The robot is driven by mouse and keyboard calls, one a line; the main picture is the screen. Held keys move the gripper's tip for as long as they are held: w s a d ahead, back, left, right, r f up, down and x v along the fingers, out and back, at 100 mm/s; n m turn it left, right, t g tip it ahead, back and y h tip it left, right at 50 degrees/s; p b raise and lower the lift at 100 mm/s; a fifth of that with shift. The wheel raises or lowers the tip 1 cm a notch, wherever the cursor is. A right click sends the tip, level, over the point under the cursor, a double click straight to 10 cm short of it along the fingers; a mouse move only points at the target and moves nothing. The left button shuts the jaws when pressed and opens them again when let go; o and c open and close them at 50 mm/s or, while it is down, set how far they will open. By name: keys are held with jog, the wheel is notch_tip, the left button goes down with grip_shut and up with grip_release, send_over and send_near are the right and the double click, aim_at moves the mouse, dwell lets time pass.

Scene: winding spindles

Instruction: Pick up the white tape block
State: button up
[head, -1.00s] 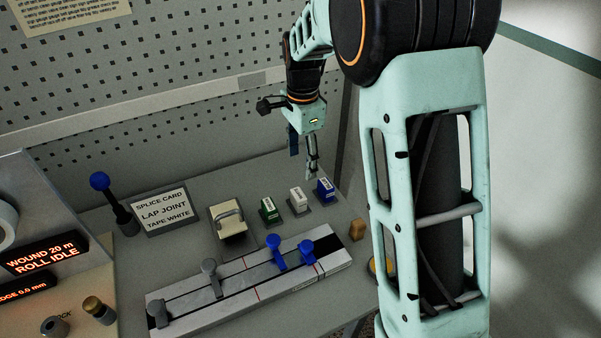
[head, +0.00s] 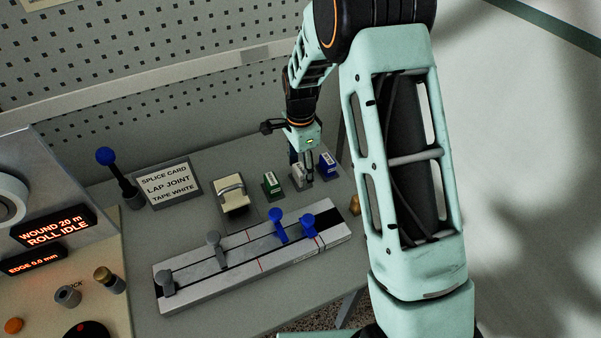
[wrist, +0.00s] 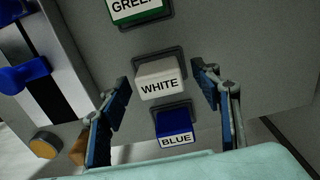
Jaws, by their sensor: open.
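The white tape block (wrist: 157,80) sits in a dark holder on the grey table, its label reading WHITE in the wrist view. It also shows in the head view (head: 297,172), partly hidden by my gripper (head: 302,168). My gripper (wrist: 165,95) is open and empty, with one blue-padded finger on each side of the white block and clear gaps to it. The green block (wrist: 138,10) and the blue block (wrist: 174,122) stand in line with it, one on either side. Whether the fingertips are level with the white block is hard to tell.
The splice track (head: 182,292) with grey and blue clamps lies in front of the blocks. A splice card (head: 168,184) reads LAP JOINT, TAPE WHITE. A dispenser (head: 232,198) stands left of the green block. A pegboard wall (head: 200,120) rises behind.

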jog(key=shift+f, duration=0.15)
jog(key=c, duration=1.2)
jog(key=shift+c, duration=0.3)
